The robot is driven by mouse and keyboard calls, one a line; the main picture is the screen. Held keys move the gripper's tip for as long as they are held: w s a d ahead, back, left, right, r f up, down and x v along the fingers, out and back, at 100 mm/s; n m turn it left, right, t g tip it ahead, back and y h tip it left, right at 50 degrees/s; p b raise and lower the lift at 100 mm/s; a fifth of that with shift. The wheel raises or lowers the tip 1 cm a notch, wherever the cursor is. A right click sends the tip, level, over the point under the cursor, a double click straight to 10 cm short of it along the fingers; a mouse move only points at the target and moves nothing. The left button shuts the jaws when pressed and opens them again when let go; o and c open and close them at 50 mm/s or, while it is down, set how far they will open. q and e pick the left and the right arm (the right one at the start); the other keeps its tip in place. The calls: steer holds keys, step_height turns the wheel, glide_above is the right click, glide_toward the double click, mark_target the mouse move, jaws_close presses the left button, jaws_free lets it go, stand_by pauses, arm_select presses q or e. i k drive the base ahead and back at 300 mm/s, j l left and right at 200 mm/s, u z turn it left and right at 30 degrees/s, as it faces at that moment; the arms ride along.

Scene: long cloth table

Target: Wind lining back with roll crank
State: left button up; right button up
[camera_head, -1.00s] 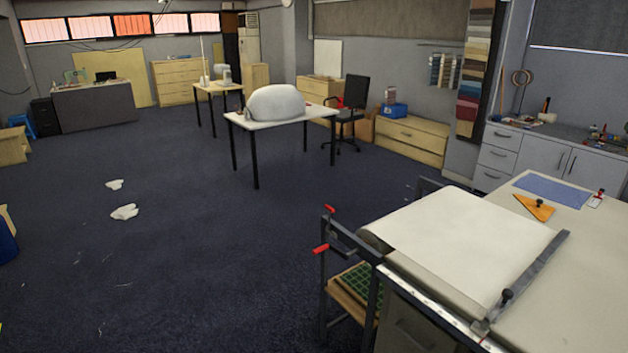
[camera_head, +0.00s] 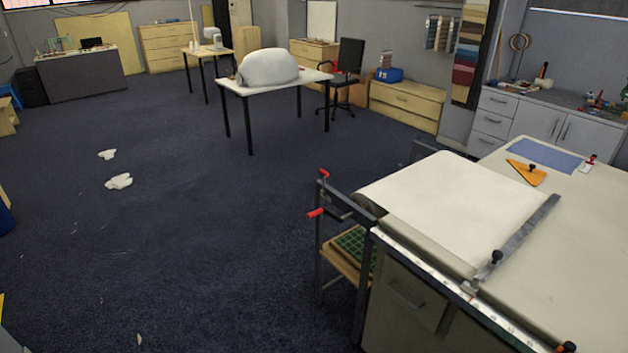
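The white lining (camera_head: 458,205) lies flat on the long cloth table (camera_head: 590,260) at the right. Its left end meets the dark roll (camera_head: 368,205) at the table's end. The roll crank (camera_head: 333,208) is on the frame at that end and has red grips, one above (camera_head: 324,173) and one lower (camera_head: 315,213). Neither of my grippers is in view.
An orange set square (camera_head: 526,172) and a blue mat (camera_head: 543,155) lie at the table's far side. A green crate (camera_head: 350,241) sits on a shelf under the crank. White scraps (camera_head: 119,181) lie on the dark floor, which is otherwise largely open left of the table.

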mark_target(315, 213)
steer(key=i+j+z, duration=0.1)
steer(key=z, duration=0.3)
steer(key=i+j+z, duration=0.1)
steer(key=j+z, duration=0.3)
steer(key=i+j+z, duration=0.15)
steer(key=j, duration=0.6)
steer(key=i+j+z, duration=0.2)
steer(key=j, duration=0.6)
steer(key=j+z, duration=0.15)
steer(key=j, duration=0.6)
steer(key=i+l+u, duration=0.25)
steer(key=i, duration=0.25)
steer(key=i+l+u, duration=0.25)
steer(key=i, duration=0.25)
